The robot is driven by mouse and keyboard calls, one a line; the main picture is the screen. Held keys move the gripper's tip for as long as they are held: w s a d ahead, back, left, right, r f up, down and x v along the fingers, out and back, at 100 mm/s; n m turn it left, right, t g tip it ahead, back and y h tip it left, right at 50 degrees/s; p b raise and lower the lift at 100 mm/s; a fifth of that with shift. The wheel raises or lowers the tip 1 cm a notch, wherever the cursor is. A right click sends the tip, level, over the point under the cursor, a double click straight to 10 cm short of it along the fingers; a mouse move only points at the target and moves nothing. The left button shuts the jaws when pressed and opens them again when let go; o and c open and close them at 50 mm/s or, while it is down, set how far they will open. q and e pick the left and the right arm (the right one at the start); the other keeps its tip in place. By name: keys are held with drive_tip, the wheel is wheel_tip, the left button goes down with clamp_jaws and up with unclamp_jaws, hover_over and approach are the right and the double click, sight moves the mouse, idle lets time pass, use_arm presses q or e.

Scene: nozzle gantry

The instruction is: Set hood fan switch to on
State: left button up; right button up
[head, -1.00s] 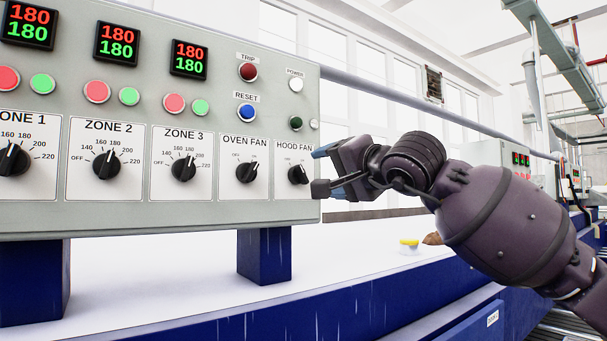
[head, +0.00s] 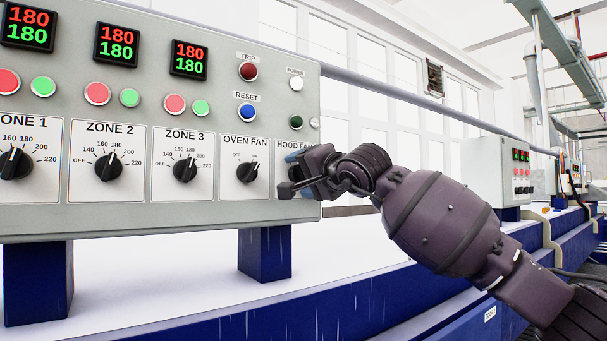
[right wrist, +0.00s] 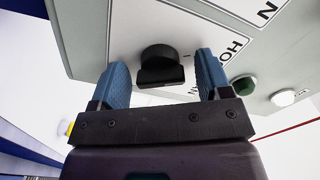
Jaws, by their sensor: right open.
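The hood fan switch is a black rotary knob (right wrist: 160,66), seen in the right wrist view on its white label plate. In the head view my right gripper covers it, and only part of the HOOD FAN plate (head: 290,147) shows. My right gripper (head: 287,173) is at the panel's lower right. In the right wrist view its two blue fingers (right wrist: 166,82) are open, one on each side of the knob, with gaps on both sides. Whether the fingertips reach past the knob's face is hard to tell. My left gripper is not in view.
The grey control panel (head: 215,220) stands on blue posts (head: 264,254). The oven fan knob (head: 247,173) is just left of my right gripper. There is free room right of the panel.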

drive_tip(key=c, duration=0.9)
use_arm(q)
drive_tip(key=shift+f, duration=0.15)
use_arm(e)
drive_tip(key=shift+f+m+b, duration=0.1)
drive_tip(key=shift+m+b, duration=0.4)
drive_tip(key=shift+m, duration=0.3)
drive_tip(key=shift+m+b, duration=0.4)
drive_tip(key=shift+m, duration=0.8)
drive_tip(key=m, duration=0.2)
drive_tip(key=shift+m, duration=0.4)
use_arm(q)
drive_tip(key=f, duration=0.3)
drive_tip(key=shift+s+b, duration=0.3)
use_arm(e)
drive_tip(key=m, duration=0.5)
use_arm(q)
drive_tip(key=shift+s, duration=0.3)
